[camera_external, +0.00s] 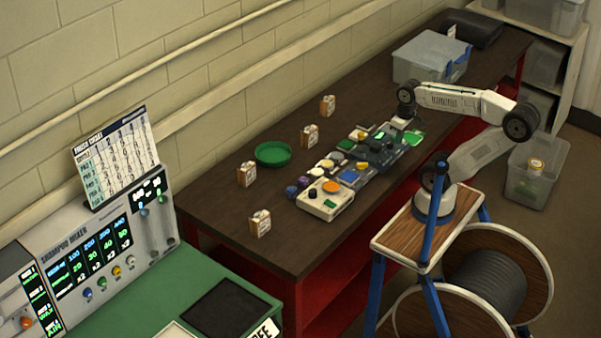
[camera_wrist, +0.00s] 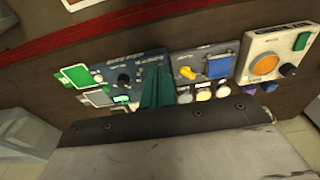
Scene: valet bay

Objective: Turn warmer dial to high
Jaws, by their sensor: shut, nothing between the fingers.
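Several small control panels sit on the dark table, and I cannot read which is the warmer. In the wrist view, a dark blue-grey panel (camera_wrist: 150,58) carries a black dial (camera_wrist: 123,79). Beside it is a grey panel (camera_wrist: 190,57) with a yellow knob and a blue square. A cream box (camera_wrist: 262,43) has an orange disc and a black knob (camera_wrist: 288,70); it also shows in the external view (camera_external: 318,205). My gripper (camera_wrist: 155,90) is shut and empty, its dark green fingers over the blue-grey panel, beside the black dial. Contact with the dial cannot be told.
A green bowl (camera_external: 273,154) and several small tags stand along the wall side. A grey lidded bin (camera_external: 430,57) sits farther along the table (camera_external: 262,218). Round white, yellowish and purple pieces lie beside the panels. The table's near end is mostly clear.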

